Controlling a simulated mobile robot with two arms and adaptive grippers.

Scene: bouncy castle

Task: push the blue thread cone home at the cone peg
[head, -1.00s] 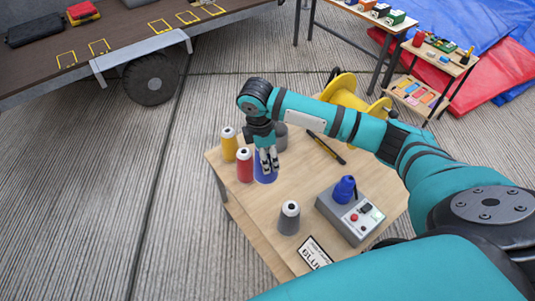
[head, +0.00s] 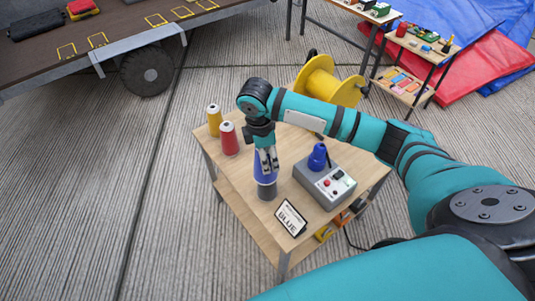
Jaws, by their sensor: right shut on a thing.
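The blue thread cone (head: 265,177) is in the fingers of my right gripper (head: 267,165), which points down and is shut on it. The cone is upright and overlaps the top of a grey cone-shaped piece (head: 267,192), apparently the cone peg, on the wooden table (head: 252,218). Grey still shows below the blue. I cannot tell how far the cone is down over it. The peg's top is hidden behind the blue cone and my fingers. My left gripper is not in view.
A red cone (head: 228,140) and a yellow cone (head: 214,120) stand at the table's left. A grey box (head: 325,184) with buttons and a blue item (head: 317,157) is to the right. A small "BLUE" sign (head: 290,218) stands in front. A yellow reel (head: 328,80) is behind.

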